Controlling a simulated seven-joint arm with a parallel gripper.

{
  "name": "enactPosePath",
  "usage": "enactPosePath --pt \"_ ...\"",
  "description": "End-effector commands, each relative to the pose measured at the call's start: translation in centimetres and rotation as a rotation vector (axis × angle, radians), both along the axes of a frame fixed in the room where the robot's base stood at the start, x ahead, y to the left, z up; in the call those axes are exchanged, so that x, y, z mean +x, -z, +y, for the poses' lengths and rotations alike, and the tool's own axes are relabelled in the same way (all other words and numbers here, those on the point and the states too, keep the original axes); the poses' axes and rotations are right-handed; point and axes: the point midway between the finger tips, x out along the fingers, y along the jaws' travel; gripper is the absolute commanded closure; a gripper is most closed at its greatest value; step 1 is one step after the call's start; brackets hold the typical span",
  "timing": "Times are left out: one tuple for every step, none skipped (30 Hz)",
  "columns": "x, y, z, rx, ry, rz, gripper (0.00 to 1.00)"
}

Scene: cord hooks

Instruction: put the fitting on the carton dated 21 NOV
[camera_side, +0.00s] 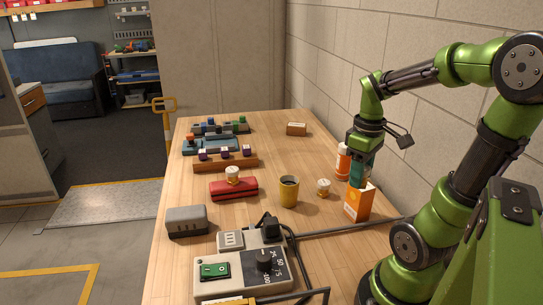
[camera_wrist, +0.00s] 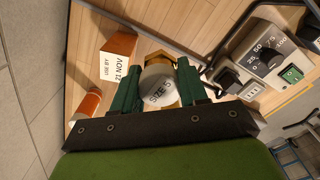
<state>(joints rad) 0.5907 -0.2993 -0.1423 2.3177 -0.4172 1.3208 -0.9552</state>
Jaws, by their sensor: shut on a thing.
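My gripper (camera_wrist: 158,88) is shut on a white round fitting marked SIZE 5 (camera_wrist: 160,88), which shows a brass-coloured six-sided rim. In the side view my gripper (camera_side: 360,170) is low over the wall side of the table, close to an orange carton (camera_side: 358,203); the held fitting is hidden there. In the wrist view the carton, with a white USE BY 21 NOV label (camera_wrist: 114,68), is left of the fitting and apart from it in the picture. Its height relative to the carton is hard to tell.
An orange bottle (camera_side: 342,160) stands close to my gripper. Another small white-and-brass piece (camera_side: 323,188) and a yellow cup (camera_side: 289,192) stand left of the carton. A similar piece (camera_side: 232,175) sits on a red case (camera_side: 233,189). A switch box (camera_side: 240,272) with cables is in front.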

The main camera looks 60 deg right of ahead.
Motion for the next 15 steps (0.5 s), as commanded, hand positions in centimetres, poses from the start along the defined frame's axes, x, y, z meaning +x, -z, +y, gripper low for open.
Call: enactPosePath --pt "-1.9 -0.4 0.4 -0.003 0.007 -0.007 0.9" --pt "-2.8 -0.5 0.6 -0.003 0.005 -0.006 0.9" --pt "-3.9 -0.5 1.1 -0.003 -0.001 -0.006 0.9" --pt "-4.7 -0.4 1.4 -0.001 -0.006 -0.004 0.9" --pt "-5.3 -0.4 1.7 -0.002 -0.015 -0.004 0.9" --pt "-6.1 -0.3 2.2 -0.001 -0.025 -0.004 0.9" --pt "-6.6 -0.2 2.5 -0.001 -0.033 -0.003 0.9" --pt "-7.0 0.0 2.8 -0.001 -0.045 -0.003 0.9" --pt "-7.4 0.1 3.1 -0.001 -0.061 -0.002 0.9" --pt "-7.6 0.2 3.4 -0.001 -0.072 -0.002 0.9" --pt "-7.8 0.4 3.6 0.0 -0.083 -0.001 0.9" --pt "-8.0 0.5 3.8 0.0 -0.095 -0.001 0.9" --pt "-8.0 0.6 3.8 0.001 -0.103 0.0 0.9" --pt "-8.0 0.6 3.8 0.001 -0.111 0.001 0.9" --pt "-7.8 0.6 3.5 0.002 -0.118 0.002 0.9"
